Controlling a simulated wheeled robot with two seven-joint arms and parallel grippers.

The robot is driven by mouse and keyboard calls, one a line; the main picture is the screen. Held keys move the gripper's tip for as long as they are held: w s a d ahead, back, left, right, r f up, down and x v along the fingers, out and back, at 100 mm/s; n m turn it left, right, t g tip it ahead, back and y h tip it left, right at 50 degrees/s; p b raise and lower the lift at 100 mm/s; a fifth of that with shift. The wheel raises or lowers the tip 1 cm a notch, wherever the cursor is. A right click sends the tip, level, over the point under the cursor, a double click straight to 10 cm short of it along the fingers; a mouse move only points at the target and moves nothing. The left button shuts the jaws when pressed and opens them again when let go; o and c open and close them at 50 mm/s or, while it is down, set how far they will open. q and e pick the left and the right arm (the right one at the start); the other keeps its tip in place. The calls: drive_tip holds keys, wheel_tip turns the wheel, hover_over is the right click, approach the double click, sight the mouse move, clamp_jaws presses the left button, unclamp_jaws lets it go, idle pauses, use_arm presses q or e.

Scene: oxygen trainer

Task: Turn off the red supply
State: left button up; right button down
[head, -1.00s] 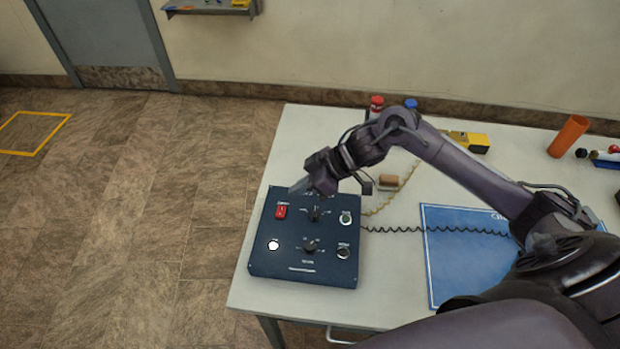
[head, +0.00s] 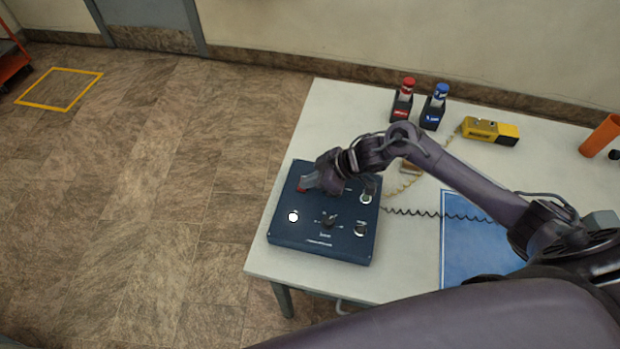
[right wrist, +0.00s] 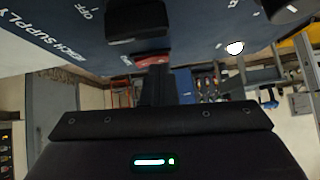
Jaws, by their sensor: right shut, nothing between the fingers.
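The dark blue control panel (head: 320,247) lies on the table. Its red switch (head: 300,189), at the upper left, is mostly hidden by my right gripper (head: 308,184). The right wrist view shows the red switch (right wrist: 152,60) just beyond the shut fingertips (right wrist: 158,72). The fingers are at or very near it; I cannot tell whether they touch. The switch's position is also unclear. A black knob (right wrist: 137,18) sits near the letters OFF, beside printed text that includes SUPPLY. My left gripper is not in view.
The panel also has a white round light (head: 293,216), a lower black knob (head: 327,222) and round controls at right. A red-topped bottle (head: 404,98), a blue-topped bottle (head: 436,105) and a yellow device (head: 489,131) stand behind. A blue mat (head: 478,240) lies right.

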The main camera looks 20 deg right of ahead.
drive_tip(key=shift+f, duration=0.15)
drive_tip(key=shift+w+d, duration=0.5)
drive_tip(key=shift+w, duration=0.1)
drive_tip(key=r+p, duration=0.2)
drive_tip(key=r, duration=0.1)
drive_tip(key=r+p, duration=0.1)
drive_tip(key=shift+w+d+r+p, duration=0.15)
drive_tip(key=shift+w+d+p, duration=0.05)
drive_tip(key=shift+w+p, duration=0.1)
drive_tip(key=shift+s+d+r, duration=0.15)
drive_tip(key=shift+d+r, duration=0.05)
drive_tip(key=shift+d, duration=0.1)
drive_tip(key=b+v, duration=0.2)
drive_tip(key=v, duration=0.7)
drive_tip(key=shift+b, duration=0.3)
drive_tip(key=shift+d, duration=0.1)
